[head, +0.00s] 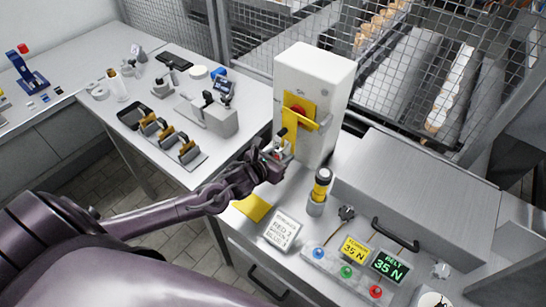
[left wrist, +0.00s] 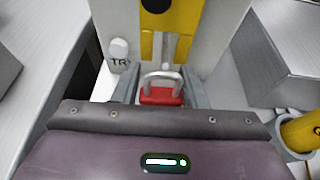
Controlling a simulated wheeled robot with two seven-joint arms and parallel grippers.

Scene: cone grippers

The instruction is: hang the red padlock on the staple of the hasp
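The red padlock (left wrist: 160,95) is between the fingers of my left gripper (left wrist: 161,92) in the left wrist view, its grey shackle standing up and away from me. The fingers lie against both sides of its red body. In the head view my left gripper (head: 276,156) is in front of the white cabinet, and only a bit of red shows there. The yellow hasp plate (head: 290,133) is on the cabinet's front, with a red knob above. It also shows just beyond the shackle in the left wrist view (left wrist: 152,42). The staple is not clearly distinguishable. My right gripper is out of view.
The white cabinet (head: 322,75) stands on the bench.

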